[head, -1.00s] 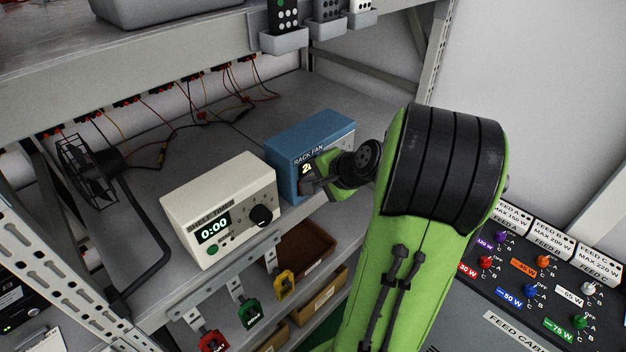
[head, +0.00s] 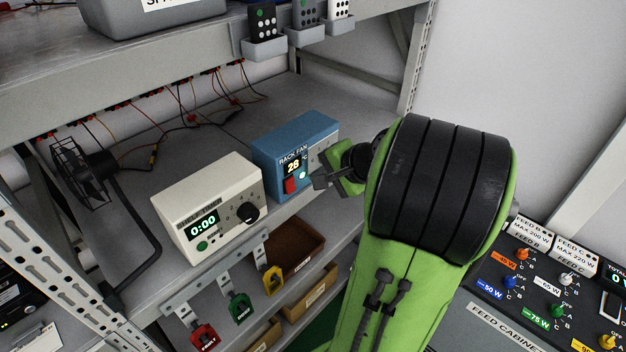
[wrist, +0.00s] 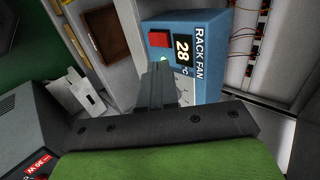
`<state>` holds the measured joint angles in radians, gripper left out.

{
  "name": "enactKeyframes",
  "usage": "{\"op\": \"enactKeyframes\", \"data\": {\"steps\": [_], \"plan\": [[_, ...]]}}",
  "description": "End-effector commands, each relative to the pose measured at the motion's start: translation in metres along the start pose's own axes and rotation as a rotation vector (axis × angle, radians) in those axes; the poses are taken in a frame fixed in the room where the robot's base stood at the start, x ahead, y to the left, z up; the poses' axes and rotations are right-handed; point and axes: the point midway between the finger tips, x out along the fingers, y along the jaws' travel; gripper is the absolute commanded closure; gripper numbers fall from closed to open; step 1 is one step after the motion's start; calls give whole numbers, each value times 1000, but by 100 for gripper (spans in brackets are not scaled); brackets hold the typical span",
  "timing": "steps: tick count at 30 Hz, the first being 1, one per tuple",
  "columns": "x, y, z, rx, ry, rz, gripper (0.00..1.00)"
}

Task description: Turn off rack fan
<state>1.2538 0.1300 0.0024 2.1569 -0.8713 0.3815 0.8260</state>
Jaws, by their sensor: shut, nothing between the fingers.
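The blue rack fan box (head: 297,150) stands on the shelf. Its display reads 28 °C (head: 293,166). A red switch (head: 289,185) sits below the display, with a small lit light (head: 302,175) to its right. In the wrist view the box (wrist: 205,18) shows its red switch (wrist: 158,39), its display (wrist: 183,49) and a green light (wrist: 163,60) partly behind my fingertips. My gripper (head: 318,183) is shut and empty, in front of the box's right lower face. The fingers also show in the wrist view (wrist: 158,72). I cannot tell whether they touch the box.
A white shelf timer (head: 207,208) reading 0:00 stands left of the box. A black fan (head: 82,168) is farther left. Red, green and yellow tags (head: 238,307) hang on the front rail below. A feed cabinet panel (head: 500,325) with knobs is at lower right.

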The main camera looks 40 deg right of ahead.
Motion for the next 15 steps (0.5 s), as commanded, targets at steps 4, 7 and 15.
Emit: {"op": "enactKeyframes", "data": {"steps": [4,7,15], "plan": [[-27,-6,-1,-1,4,0,100],[-35,-7,0,1,3,0,100],[-37,-7,0,0,0,1,100]]}}
